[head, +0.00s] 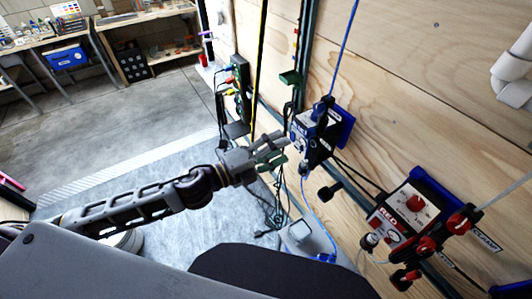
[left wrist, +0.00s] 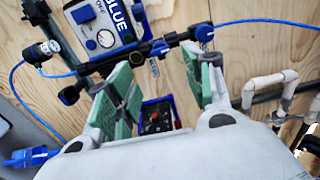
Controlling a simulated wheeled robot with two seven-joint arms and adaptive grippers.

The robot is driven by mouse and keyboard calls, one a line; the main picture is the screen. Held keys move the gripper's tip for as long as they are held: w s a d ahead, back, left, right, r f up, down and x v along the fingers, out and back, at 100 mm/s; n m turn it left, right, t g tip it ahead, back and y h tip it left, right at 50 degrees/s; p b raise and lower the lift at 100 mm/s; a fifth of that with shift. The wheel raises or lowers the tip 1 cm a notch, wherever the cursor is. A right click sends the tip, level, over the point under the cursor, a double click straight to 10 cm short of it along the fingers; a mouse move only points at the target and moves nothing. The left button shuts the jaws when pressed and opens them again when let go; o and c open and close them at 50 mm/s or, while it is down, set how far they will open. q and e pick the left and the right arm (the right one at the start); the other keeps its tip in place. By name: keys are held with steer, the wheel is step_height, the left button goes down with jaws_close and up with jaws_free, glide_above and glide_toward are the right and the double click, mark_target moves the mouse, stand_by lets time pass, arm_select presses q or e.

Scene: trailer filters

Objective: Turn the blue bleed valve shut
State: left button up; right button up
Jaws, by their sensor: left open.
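The blue filter unit (head: 318,130) is mounted on the plywood wall. In the left wrist view the unit (left wrist: 118,38) carries the word BLUE, a dial and a black pipe along its lower edge. A blue-capped fitting (left wrist: 205,32) sits at the pipe's right end, and a smaller blue part (left wrist: 160,47) sits left of it. I cannot tell for certain which is the bleed valve. My left gripper (head: 272,151) is open beside the unit, left of it in the head view. In the left wrist view its green-padded fingers (left wrist: 163,88) are apart, with nothing held between them.
A red filter unit (head: 402,213) with red-handled fittings is lower right on the wall. Blue tubing (head: 349,45) runs above the blue unit. Cables hang below my left gripper. White pipes (left wrist: 268,92) are at right in the left wrist view. The floor (head: 130,125) at left is mostly clear.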

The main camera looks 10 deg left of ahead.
arm_select(q)
steer(key=shift+v, duration=1.4)
steer(key=shift+s+a, duration=0.1)
stand_by(0.4)
